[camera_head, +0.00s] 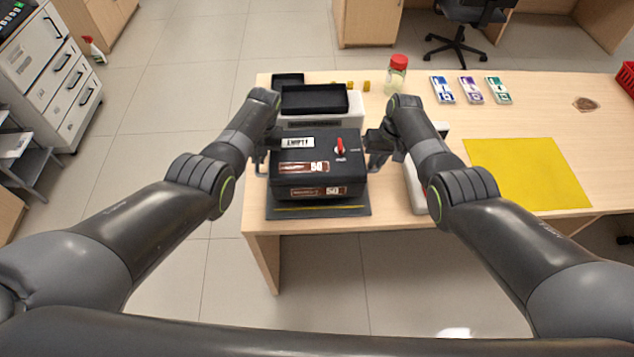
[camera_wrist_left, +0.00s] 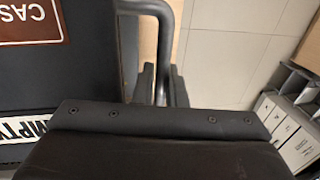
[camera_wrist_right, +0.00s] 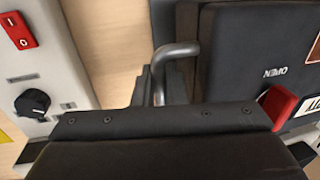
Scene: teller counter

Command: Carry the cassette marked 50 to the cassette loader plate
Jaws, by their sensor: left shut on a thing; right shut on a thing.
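The black cassette marked 50 (camera_head: 316,166) has brown labels, an EMPTY strip and a red latch. It is over the dark loader plate (camera_head: 350,210), whose front edge and yellow line show. I cannot tell whether the cassette touches the plate. My left gripper (camera_head: 262,160) is shut on the cassette's left handle, a grey bar that shows in the left wrist view (camera_wrist_left: 165,40). My right gripper (camera_head: 374,160) is shut on its right handle, which shows in the right wrist view (camera_wrist_right: 170,52). The cassette looks about level.
A white machine with a black tray (camera_head: 315,100) stands just behind the cassette. A white device (camera_head: 414,185) is close on the right, partly behind my right arm. A red-capped jar (camera_head: 396,76), banknote bundles (camera_head: 470,90) and a yellow mat (camera_head: 530,173) lie further off.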

